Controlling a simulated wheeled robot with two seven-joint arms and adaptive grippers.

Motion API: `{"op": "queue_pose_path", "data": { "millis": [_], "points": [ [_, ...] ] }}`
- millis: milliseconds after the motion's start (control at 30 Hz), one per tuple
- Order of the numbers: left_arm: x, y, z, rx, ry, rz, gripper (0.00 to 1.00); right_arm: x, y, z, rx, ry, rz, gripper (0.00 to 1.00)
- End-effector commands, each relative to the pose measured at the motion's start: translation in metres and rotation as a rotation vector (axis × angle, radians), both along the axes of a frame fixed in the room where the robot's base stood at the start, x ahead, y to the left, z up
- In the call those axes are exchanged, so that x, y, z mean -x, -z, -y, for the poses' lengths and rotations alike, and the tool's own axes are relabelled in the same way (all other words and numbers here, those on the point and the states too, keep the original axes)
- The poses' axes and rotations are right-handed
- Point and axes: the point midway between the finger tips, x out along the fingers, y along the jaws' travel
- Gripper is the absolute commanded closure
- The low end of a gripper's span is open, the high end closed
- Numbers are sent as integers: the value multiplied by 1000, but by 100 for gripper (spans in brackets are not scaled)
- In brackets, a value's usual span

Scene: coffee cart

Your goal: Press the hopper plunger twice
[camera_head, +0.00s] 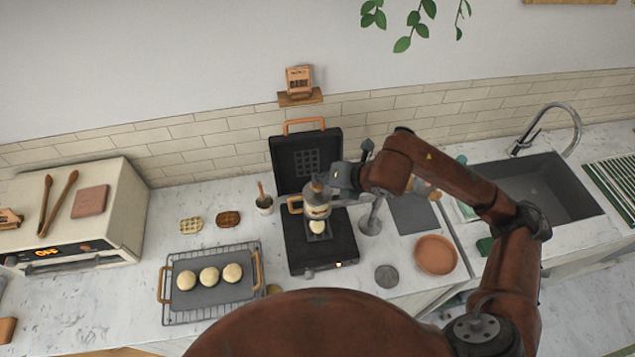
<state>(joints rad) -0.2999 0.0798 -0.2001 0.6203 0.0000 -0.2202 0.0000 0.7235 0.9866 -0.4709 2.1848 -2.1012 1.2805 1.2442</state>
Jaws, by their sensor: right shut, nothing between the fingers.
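The hopper (317,208) is a pale vessel with a wooden side handle, above the open black waffle iron (306,255). A small cream blob of batter (317,228) shows just below it, over the lower plate. My right gripper (320,183) is shut and empty at the top of the hopper. The plunger is hidden behind or under the gripper, so I cannot tell whether it is pressed down. My left gripper is not in view.
A wire rack with a dark tray (205,294) holding dough balls is at the left. A stand (370,224), a terracotta plate (436,254) and a grey disc (387,276) are at the right. An oven (75,210) is far left and a sink (540,190) far right.

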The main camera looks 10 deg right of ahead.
Motion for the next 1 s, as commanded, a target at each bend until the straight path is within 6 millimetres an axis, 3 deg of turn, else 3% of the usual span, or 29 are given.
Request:
{"op": "queue_pose_path", "data": {
  "millis": [1000],
  "points": [
    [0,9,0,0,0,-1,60,1,8,0,1,-1,-3,100]
  ]
}}
